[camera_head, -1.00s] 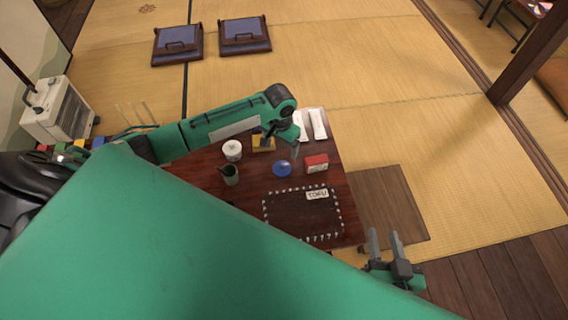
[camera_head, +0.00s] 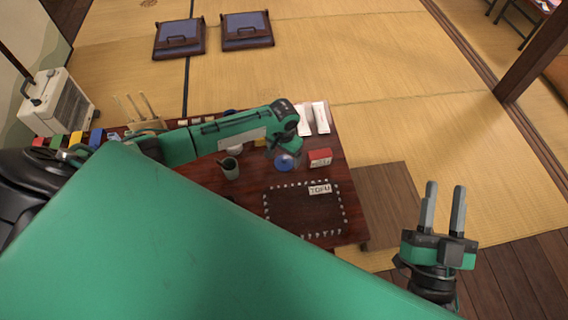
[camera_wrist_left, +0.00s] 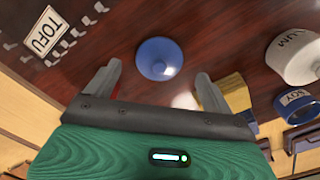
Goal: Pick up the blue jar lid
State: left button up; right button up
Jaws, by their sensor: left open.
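The blue jar lid (camera_head: 284,163) lies flat on the dark table, left of a red box. It also shows in the left wrist view (camera_wrist_left: 158,58) as a round blue disc with a small knob. My left gripper (camera_head: 283,152) is over the lid and partly covers it in the head view. In the left wrist view its fingers (camera_wrist_left: 159,72) are apart, one on each side of the lid's near part, with nothing between them gripped. My right gripper (camera_head: 445,190) is open and empty, off the table's right side.
The red box (camera_head: 320,157) stands close to the lid. A dark cup (camera_head: 229,168) is to the left. A white jar (camera_wrist_left: 297,55) and a yellow block (camera_wrist_left: 234,92) are nearby. A dark mat with a TOFU label (camera_head: 320,189) lies in front; white packets (camera_head: 320,117) lie behind.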

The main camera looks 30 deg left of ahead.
aim_at(284, 161)
pick_arm(q)
notch_tip(284, 161, down, 3)
jog(key=shift+r+b, duration=0.1)
jog(key=shift+b, duration=0.4)
pick_arm(e)
jog(key=r+t, duration=0.1)
jog(key=s+d+r+t, duration=0.1)
jog(key=r, duration=0.1)
jog(key=r+t, duration=0.2)
jog(key=shift+s+d+r, duration=0.1)
jog(key=shift+s+d, duration=0.15)
jog(key=shift+d, duration=0.15)
pick_arm(q)
jog(key=c, duration=1.1)
